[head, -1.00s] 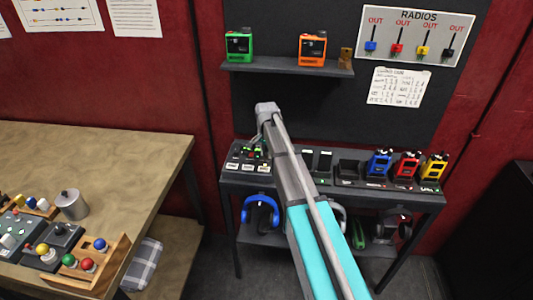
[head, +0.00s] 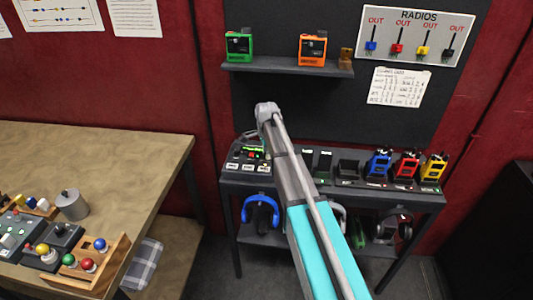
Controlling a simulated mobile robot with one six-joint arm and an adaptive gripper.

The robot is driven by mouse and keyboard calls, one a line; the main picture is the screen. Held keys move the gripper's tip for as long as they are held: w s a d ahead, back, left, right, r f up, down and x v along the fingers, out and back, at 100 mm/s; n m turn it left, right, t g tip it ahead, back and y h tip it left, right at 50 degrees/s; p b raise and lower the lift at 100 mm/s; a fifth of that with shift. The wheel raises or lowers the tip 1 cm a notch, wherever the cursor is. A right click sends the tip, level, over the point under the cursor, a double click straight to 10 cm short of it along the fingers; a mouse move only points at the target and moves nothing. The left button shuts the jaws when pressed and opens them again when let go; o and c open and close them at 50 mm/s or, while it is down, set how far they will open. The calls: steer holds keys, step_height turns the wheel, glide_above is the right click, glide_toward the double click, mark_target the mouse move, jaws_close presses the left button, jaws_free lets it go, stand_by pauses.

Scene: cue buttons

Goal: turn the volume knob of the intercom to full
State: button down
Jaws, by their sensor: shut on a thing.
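The intercom (head: 252,153) is a small dark unit at the left end of the dark bench, with a bright green lit strip on it. White labels lie in front of it. My arm reaches up from the lower right and bends down at the wrist above the bench. My gripper (head: 256,142) is small in the head view and partly hidden behind the arm, close over the intercom. It is shut on the volume knob; the knob itself is covered and its angle cannot be read.
Blue, red and yellow radios (head: 407,165) stand at the bench's right. Blue headphones (head: 260,212) hang below. A shelf (head: 287,68) above holds green and orange boxes. A wooden table (head: 110,165) with button boxes and a metal pot (head: 71,205) is at left.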

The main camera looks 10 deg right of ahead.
steer(key=shift+w, duration=0.1)
steer(key=shift+c, duration=2.3)
jaws_free()
steer(key=shift+n, duration=0.4)
